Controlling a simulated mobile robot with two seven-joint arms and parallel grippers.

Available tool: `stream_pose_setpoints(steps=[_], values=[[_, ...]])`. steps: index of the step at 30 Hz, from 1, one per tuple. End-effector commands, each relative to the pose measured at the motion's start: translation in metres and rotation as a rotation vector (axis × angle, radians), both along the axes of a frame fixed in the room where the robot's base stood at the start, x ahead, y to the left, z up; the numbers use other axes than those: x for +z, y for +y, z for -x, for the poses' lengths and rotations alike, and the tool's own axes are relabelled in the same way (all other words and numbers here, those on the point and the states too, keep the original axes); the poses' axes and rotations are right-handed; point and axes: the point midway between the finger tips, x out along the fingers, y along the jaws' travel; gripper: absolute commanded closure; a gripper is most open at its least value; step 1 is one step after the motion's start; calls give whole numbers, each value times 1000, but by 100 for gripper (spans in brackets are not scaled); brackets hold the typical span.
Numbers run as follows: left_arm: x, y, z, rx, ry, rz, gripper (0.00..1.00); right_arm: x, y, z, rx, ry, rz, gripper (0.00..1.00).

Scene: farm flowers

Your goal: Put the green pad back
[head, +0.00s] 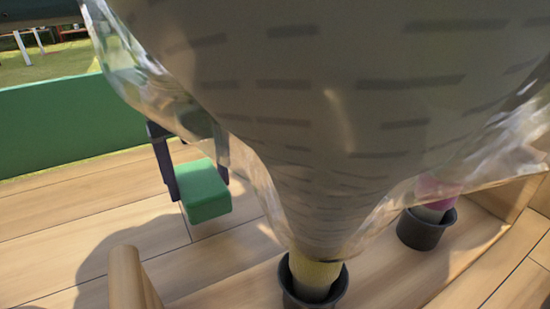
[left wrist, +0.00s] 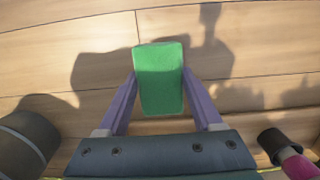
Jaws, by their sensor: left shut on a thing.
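The green pad (head: 207,192) is a small green block held at the left of the head view, over the wooden boards. It also shows in the left wrist view (left wrist: 160,78), between the two purple fingers. My left gripper (head: 192,178) is shut on the pad, one finger on each side. In the wrist view the pad's shadow and the gripper's shadow fall on the boards, and the pad looks clear of them. My right gripper is not in view.
A large wrapped bouquet (head: 330,120) fills the middle and right of the head view, its stem in a dark cup (head: 312,290). A second dark cup (head: 427,229) stands to its right. A wooden post (head: 127,278) stands at the front left. A green wall (head: 65,122) runs behind.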

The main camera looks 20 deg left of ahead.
Motion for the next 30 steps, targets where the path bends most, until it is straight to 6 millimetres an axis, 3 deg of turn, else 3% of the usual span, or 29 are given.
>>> stream_pose_setpoints(steps=[7,19,20,27,30], values=[[-40,0,0,-1,2,-1,100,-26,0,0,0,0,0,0],[-42,0,0,-1,2,0,100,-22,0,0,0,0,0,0],[-42,0,0,-1,1,1,31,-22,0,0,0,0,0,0],[-42,0,0,-1,1,-1,4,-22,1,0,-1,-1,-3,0],[-42,0,0,-1,1,-1,3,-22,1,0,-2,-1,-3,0]])
